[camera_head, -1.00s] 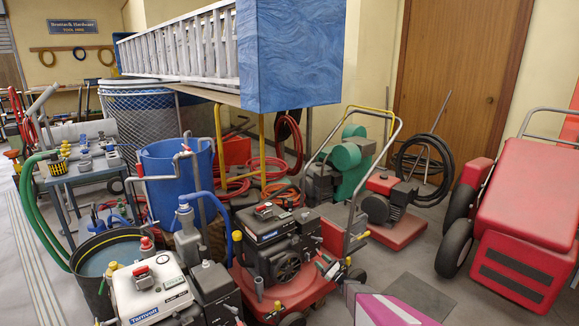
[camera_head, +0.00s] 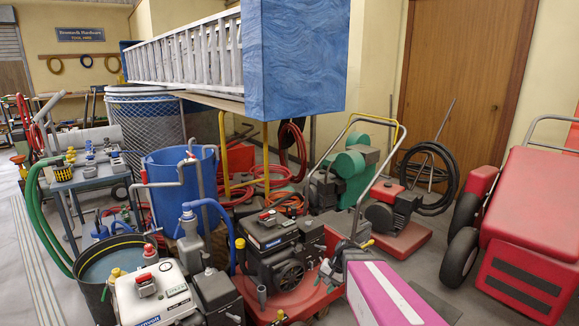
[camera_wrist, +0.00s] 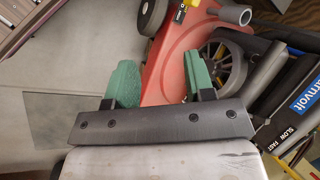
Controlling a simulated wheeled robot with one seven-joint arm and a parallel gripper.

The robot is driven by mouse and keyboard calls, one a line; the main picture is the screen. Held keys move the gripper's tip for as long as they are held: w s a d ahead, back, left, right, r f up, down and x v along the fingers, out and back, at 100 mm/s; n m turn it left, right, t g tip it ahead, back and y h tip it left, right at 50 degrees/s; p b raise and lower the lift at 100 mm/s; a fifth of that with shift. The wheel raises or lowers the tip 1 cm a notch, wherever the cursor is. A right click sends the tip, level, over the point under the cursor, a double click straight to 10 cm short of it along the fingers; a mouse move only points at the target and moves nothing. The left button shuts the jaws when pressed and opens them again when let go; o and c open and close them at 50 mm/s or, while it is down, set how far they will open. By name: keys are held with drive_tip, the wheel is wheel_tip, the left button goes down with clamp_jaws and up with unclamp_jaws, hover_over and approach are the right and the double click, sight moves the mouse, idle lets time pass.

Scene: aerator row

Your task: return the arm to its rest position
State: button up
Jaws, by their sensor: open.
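My gripper (camera_wrist: 158,82) shows in the wrist view with its two green fingers spread apart and nothing between them. It points down over the floor and the edge of a red machine cart (camera_wrist: 184,50). In the head view a pink and grey part of my arm (camera_head: 393,295) reaches in from the bottom edge, right of the same red cart (camera_head: 318,289). I cannot clearly make out the fingers there. No held object shows in either view.
A black engine (camera_head: 280,250) sits on the cart close to my arm. A blue-ended ladder (camera_head: 190,50) juts overhead. A red wheeled machine (camera_head: 530,200) stands at the right. Blue barrel (camera_head: 168,180) and water tub (camera_head: 108,262) stand left.

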drive_tip(key=s+d+r+n+h, duration=0.3)
drive_tip(key=s+d+r+h, duration=0.2)
drive_tip(key=s+r, duration=0.1)
drive_tip(key=shift+s+d+n+t, duration=0.15)
drive_tip(key=shift+d+n+t, duration=0.15)
drive_tip(key=shift+d, duration=0.1)
drive_tip(key=shift+r, duration=0.1)
idle(0.3)
